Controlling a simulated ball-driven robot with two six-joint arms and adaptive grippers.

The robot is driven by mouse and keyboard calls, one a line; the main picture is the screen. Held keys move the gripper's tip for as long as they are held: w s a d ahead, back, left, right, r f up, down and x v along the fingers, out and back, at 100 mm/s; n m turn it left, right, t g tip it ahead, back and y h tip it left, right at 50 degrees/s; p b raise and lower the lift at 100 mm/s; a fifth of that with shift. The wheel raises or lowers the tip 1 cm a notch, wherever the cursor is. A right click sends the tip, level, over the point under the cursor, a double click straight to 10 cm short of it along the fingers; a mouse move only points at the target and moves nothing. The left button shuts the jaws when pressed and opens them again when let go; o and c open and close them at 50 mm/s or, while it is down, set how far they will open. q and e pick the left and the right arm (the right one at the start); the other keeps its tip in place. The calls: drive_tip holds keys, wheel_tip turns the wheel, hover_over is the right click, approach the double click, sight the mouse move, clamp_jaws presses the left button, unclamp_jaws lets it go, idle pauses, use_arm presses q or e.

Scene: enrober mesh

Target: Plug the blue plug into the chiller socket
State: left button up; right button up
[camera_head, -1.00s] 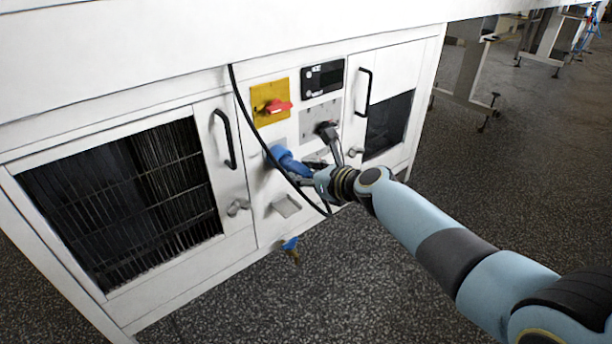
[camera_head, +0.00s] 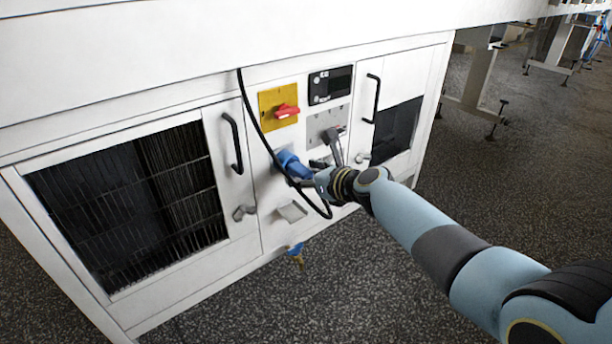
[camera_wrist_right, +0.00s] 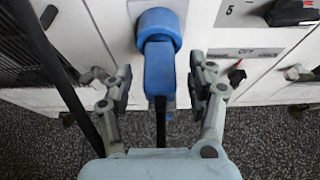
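The blue plug (camera_head: 292,164) is at the front of the white chiller cabinet, below the yellow plate with the red switch. In the right wrist view the plug (camera_wrist_right: 160,72) points at a round blue collar (camera_wrist_right: 158,22) on the panel and meets it. I cannot tell how deep it sits or where plug and socket divide. My right gripper (camera_head: 314,162) is around the plug's rear. In the wrist view its two fingers (camera_wrist_right: 161,86) stand apart on either side, with a visible gap at each. My left gripper is not in view.
A black cable (camera_head: 254,118) hangs in front of the panel and loops below the gripper. The red switch (camera_head: 286,111), black display (camera_head: 330,85) and door handles (camera_head: 233,143) are nearby. A blue and yellow fitting (camera_head: 297,251) hangs below.

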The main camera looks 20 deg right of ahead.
drive_tip(key=shift+s, duration=0.1)
drive_tip(key=shift+s+d, duration=0.1)
drive_tip(key=shift+s, duration=0.1)
drive_tip(key=v, duration=1.1)
drive_tip(key=shift+r, duration=0.25)
drive_tip(key=shift+s, duration=0.1)
